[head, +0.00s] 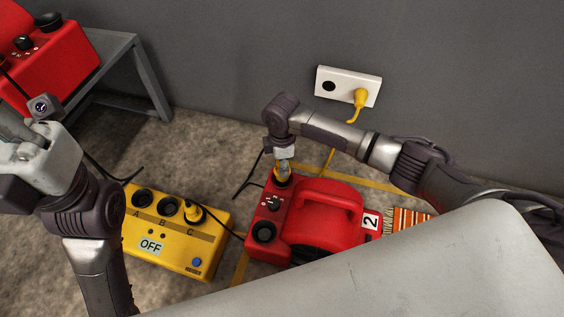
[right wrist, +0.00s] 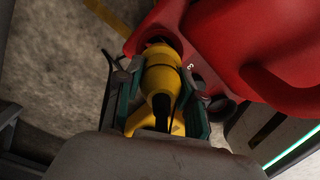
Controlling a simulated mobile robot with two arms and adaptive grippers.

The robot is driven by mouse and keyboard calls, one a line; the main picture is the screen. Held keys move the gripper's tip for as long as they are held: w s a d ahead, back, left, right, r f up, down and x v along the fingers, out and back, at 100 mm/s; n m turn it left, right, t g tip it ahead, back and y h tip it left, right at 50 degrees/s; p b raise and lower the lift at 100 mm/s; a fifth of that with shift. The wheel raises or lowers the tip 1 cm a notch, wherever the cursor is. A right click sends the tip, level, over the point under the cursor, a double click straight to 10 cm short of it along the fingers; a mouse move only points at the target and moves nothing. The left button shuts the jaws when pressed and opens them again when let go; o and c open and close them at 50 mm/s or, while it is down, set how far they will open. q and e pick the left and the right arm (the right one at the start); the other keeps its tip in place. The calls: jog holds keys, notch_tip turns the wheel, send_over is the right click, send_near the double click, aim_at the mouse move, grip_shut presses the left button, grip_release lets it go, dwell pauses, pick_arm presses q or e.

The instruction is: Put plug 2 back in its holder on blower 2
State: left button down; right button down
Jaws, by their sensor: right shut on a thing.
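Blower 2 (head: 335,215) is a red machine on the floor, marked with a white "2" label. Plug 2 (right wrist: 160,80) is yellow and sits between the fingers of my right gripper (right wrist: 158,92), which is shut on it. In the right wrist view the plug's front end meets a dark round holder (right wrist: 163,41) on the red housing; how deep it sits is hidden. In the head view my right gripper (head: 282,168) is above the blower's back left corner. My left gripper (head: 18,135) is at the left edge, away from the blower; its finger opening is unclear.
A yellow box (head: 140,262) with sockets A, B, C and an "OFF" sign stands left of the blower; a yellow plug (head: 192,211) is in C. Another yellow plug (head: 360,100) is in the wall socket (head: 328,80). A red machine (head: 50,55) stands on a grey table (head: 150,75).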

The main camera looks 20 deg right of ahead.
jog(key=shift+f+b, duration=0.45)
jog(key=shift+f, duration=1.15)
jog(key=c, duration=0.6)
grip_release()
jog(key=shift+c, duration=0.2)
notch_tip(320, 180, up, 12)
jog(key=shift+w, duration=0.1)
